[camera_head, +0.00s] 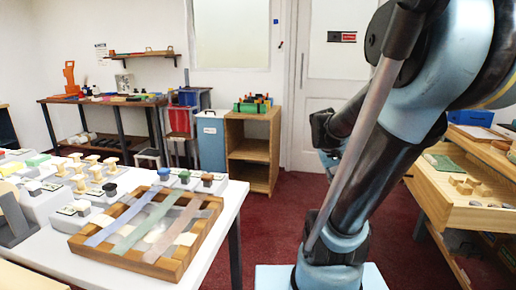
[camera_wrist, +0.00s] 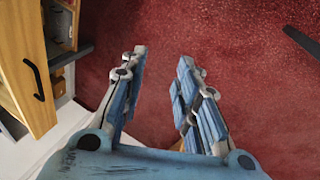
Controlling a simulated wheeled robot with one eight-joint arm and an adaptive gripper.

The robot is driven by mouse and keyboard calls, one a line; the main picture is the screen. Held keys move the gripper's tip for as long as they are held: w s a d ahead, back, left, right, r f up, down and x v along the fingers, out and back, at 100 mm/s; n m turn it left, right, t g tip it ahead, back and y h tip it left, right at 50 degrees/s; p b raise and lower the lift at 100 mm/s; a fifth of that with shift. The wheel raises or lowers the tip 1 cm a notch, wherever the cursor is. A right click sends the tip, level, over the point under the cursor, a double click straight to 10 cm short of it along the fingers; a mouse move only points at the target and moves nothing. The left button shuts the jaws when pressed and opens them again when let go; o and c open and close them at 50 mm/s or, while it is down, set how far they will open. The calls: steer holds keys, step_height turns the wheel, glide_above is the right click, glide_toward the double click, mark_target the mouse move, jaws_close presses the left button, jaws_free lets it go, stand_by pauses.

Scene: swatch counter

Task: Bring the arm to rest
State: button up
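My gripper (camera_wrist: 162,65) shows in the wrist view with its two blue-grey fingers spread well apart. Nothing is between them, only red carpet (camera_wrist: 240,60) below. In the head view my blue and black arm fills the right side, bent, with its upper part cut off by the top edge. The arm's far end is partly hidden behind my nearer links there, and its fingers cannot be made out clearly. My arm appears clear of the white table (camera_head: 225,222) on the left.
A wooden frame with woven strips (camera_head: 118,262) and several small blocks stand on the white table. A wooden shelf unit (camera_head: 250,150) and a blue bin (camera_head: 211,140) stand at the back. A wooden tray bench (camera_head: 470,218) is at right. Carpet between is free.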

steer(key=s+a+f+y, duration=0.4)
steer(key=s+a+f, duration=0.1)
steer(key=s+a, duration=0.5)
steer(key=shift+f+t, duration=0.25)
steer(key=shift+t, duration=0.15)
